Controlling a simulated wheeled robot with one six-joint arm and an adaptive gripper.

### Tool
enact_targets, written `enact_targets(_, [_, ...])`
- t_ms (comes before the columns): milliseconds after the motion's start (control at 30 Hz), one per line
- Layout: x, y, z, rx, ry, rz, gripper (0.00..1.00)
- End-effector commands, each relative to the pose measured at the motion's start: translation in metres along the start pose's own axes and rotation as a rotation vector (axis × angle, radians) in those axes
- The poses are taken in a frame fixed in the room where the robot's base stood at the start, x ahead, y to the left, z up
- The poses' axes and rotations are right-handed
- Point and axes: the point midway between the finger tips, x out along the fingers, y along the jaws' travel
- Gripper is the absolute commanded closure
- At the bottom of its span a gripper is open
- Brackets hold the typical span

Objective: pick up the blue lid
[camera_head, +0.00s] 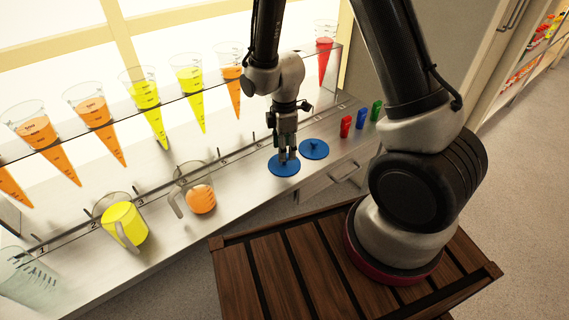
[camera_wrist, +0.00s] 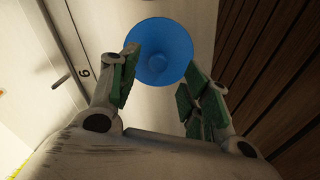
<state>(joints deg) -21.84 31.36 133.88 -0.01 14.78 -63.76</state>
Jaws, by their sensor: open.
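A blue lid (camera_head: 284,170) lies flat on the white counter, round and disc-like. My gripper (camera_head: 288,154) points down right above it, fingers at or just over the lid. In the wrist view the blue lid (camera_wrist: 160,45) shows beyond and between the green-padded fingertips of my gripper (camera_wrist: 162,68), which are apart with nothing gripped. Whether the fingers touch the lid I cannot tell. A second blue lid (camera_head: 316,152) with a small knob lies just behind and to the right, clear of the gripper.
A glass rack (camera_head: 165,122) with several juice-filled cones runs behind the counter (camera_head: 235,200). Jugs of yellow (camera_head: 124,222) and orange (camera_head: 200,199) juice stand to the left. Red (camera_head: 345,127), blue (camera_head: 361,119) and green (camera_head: 376,111) small items stand to the right.

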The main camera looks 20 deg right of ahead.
Motion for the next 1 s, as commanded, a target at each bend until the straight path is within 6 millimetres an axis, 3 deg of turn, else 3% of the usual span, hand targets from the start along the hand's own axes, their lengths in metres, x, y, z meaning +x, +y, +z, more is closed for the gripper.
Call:
enact_targets(300, [0.045,0.002,0.001,0.002,-0.001,-0.002,0.53])
enact_targets(567, [0.049,0.003,0.001,0.002,0.0,0.001,0.53])
enact_targets(833, [0.049,0.003,0.001,0.002,0.0,0.001,1.0])
enact_targets(1000, [0.048,0.003,0.001,0.002,0.0,0.001,1.0])
